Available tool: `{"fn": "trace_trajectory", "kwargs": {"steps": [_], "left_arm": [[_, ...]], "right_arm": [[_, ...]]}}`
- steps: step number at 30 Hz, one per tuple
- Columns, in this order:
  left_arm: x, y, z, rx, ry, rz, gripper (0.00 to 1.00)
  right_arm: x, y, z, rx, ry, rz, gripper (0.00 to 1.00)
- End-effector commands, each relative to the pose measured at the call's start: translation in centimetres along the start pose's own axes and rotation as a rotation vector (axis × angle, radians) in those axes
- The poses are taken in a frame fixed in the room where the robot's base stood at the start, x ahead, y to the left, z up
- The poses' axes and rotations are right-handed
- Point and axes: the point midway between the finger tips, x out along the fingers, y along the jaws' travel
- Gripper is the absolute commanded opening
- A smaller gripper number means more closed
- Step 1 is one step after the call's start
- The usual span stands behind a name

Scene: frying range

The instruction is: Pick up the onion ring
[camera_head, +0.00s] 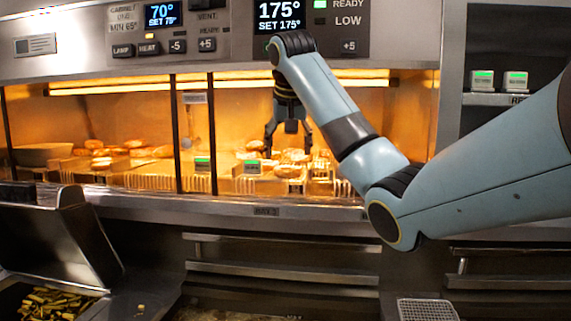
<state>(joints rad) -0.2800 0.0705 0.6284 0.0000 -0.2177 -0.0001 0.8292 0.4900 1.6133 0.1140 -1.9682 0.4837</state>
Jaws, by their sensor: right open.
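My right gripper (288,150) is inside the lit warming cabinet, pointing down with its fingers apart and nothing visible between them. It hangs over golden fried food on the cabinet floor. A round golden-brown piece (289,171) lies just below the fingers, and another piece (255,146) lies a little to their left. The pieces are too small to tell which one is an onion ring. The gap between fingertips and food is hard to judge. My left gripper is not in view.
Thin dark uprights (178,135) divide the cabinet front. More browned food (134,144) and a bowl (43,154) are in the left bay. Small green-lit displays (202,164) stand along the front. A metal ledge (230,207) runs below. A fryer bin with cut food (55,302) is at lower left.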

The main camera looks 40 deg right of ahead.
Motion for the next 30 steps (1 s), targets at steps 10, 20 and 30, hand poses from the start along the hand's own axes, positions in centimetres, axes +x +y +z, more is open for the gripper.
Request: {"fn": "trace_trajectory", "kwargs": {"steps": [10,20,30], "left_arm": [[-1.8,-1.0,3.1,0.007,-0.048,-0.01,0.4],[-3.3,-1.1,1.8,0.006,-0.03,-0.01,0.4],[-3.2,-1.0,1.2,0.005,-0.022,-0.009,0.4]], "right_arm": [[2.6,0.2,-0.5,0.003,0.004,0.0,0.7],[6.9,0.2,-0.4,0.004,0.006,-0.002,0.7],[7.2,0.2,-0.2,0.003,0.002,0.0,0.53]]}}
